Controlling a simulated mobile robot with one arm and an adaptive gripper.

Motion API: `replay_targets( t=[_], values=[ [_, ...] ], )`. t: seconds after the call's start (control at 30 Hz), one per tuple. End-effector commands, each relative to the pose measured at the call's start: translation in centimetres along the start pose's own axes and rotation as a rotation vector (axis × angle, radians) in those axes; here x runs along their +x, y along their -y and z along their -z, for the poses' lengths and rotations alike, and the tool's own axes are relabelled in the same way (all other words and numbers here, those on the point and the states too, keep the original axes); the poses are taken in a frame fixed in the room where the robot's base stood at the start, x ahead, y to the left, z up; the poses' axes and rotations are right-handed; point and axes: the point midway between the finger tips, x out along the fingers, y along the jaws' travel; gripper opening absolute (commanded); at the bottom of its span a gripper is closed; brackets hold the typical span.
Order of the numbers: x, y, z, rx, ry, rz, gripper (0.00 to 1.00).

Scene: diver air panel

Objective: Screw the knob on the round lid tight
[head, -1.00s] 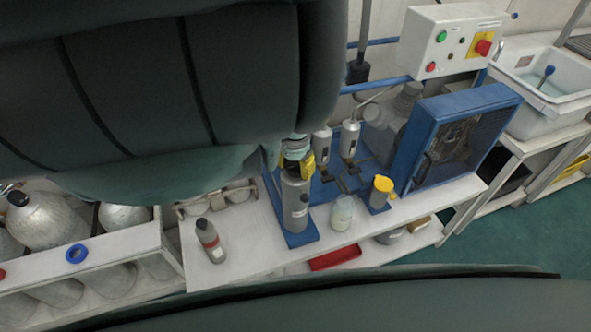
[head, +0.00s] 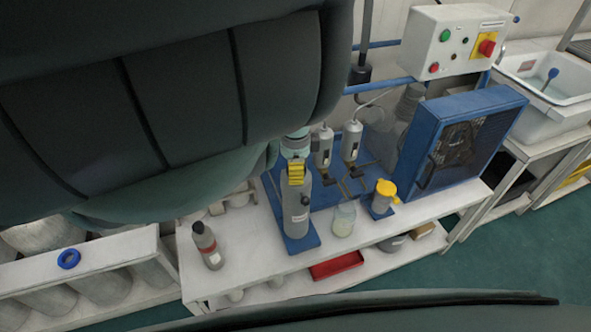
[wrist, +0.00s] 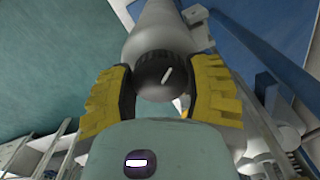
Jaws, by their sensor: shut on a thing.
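A grey upright cylinder (head: 297,212) stands on a blue base on the white bench in the head view. In the head view my gripper (head: 296,174) is at the top of the cylinder and hides the knob. The lid under the knob is mostly hidden.
A grey bottle (head: 207,246) stands left on the bench. A clear jar (head: 344,219) and a yellow-topped container (head: 383,196) stand right of the cylinder. A blue-framed fan unit (head: 459,140) and a control box (head: 457,42) are farther right. My arm covers the upper left.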

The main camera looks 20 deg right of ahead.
Motion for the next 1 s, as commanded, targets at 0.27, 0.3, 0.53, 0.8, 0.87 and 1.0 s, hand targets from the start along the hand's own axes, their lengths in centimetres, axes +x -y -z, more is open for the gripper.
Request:
replay_targets(
  t=[0.27,0.3,0.53,0.8,0.87,1.0],
  values=[
    [0.14,0.06,-0.09,0.261,0.001,-0.001,0.17],
    [0.13,0.08,-0.07,0.297,0.001,-0.001,0.17],
    [0.09,0.21,-0.05,0.483,0.001,0.002,0.17],
    [0.04,0.26,0.01,0.631,0.001,0.003,0.17],
    [0.03,0.26,0.02,0.651,0.001,0.003,0.17],
    [0.02,0.27,0.02,0.684,0.001,0.003,0.17]
  ],
)
